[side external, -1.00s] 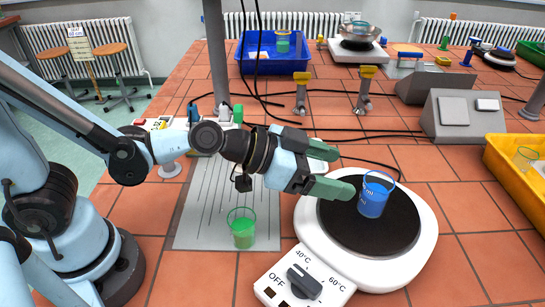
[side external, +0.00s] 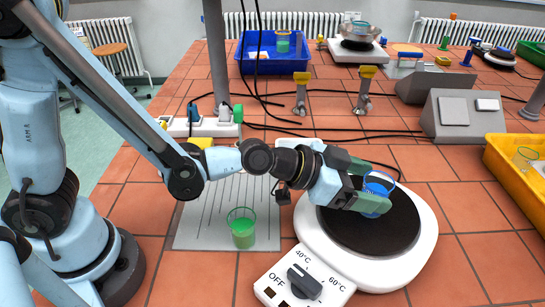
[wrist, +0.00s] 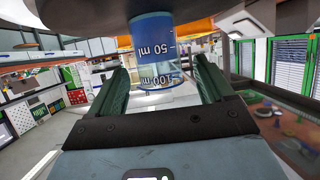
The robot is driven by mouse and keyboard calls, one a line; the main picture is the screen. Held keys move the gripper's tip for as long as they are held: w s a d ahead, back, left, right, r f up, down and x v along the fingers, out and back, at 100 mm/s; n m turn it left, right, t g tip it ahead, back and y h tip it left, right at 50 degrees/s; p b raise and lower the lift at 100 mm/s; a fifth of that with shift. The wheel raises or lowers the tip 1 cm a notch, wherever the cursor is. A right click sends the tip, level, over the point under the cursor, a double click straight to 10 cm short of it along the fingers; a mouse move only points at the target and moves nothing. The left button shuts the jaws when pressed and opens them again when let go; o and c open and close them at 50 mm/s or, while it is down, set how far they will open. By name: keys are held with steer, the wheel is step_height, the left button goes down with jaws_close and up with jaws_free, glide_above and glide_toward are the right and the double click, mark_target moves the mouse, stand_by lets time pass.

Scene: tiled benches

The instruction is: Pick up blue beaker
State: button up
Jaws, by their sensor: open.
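The blue beaker (side external: 379,187) stands upright on the dark round plate of the white hotplate (side external: 424,232). My gripper (side external: 371,187) is open, with one green finger on each side of the beaker. The near finger hides part of the beaker in the side view. In the wrist view the picture is upside down, and the beaker (wrist: 155,48) with its volume marks shows between the two fingers (wrist: 160,75). A gap shows on each side there, so the fingers do not appear to press on it.
A beaker with green liquid (side external: 242,228) stands on a grey mat (side external: 205,237) left of the hotplate. A yellow tray (side external: 510,186) is at the right edge, and a blue tray (side external: 250,66) is at the back. Black cables cross the tiles behind.

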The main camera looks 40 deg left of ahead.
steer(key=shift+x, duration=1.3)
steer(key=shift+c, duration=0.3)
steer(key=c, duration=1.1)
steer(key=shift+o, duration=0.2)
steer(key=shift+r, duration=0.15)
